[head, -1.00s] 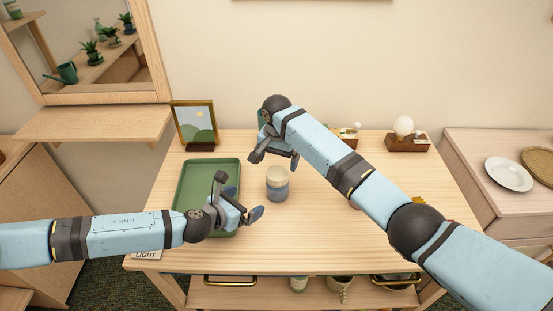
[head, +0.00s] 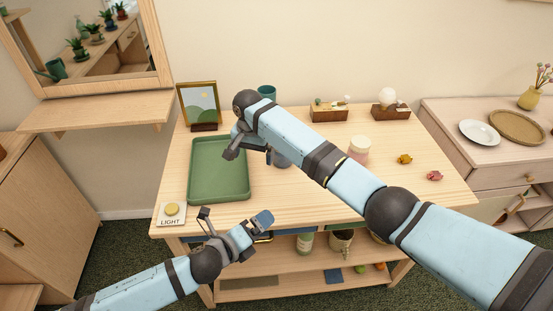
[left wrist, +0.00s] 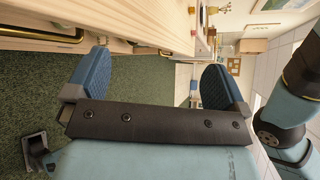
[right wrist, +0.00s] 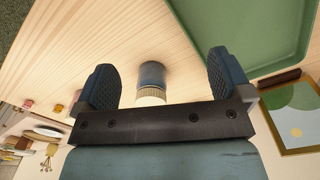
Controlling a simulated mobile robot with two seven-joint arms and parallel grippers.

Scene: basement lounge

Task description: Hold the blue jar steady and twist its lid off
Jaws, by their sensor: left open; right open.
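The blue jar (head: 282,160) stands on the wooden table just right of the green tray, mostly hidden behind my right arm in the head view. In the right wrist view the blue jar (right wrist: 152,73) shows with its cream lid (right wrist: 151,95) on, in the gap between the fingers; the palm hides part of the lid. My right gripper (head: 250,150) is open above the table close to the jar; I cannot tell if it touches. My left gripper (head: 235,220) is open and empty in front of the table's front edge. It also shows open in the left wrist view (left wrist: 150,85).
The green tray (head: 203,196) lies left of the jar, with a light button (head: 171,210) at the front left corner. A pink jar (head: 359,148) stands right of my right arm. A teal cup (head: 267,91), picture frame (head: 200,105) and wooden boxes (head: 329,114) line the back.

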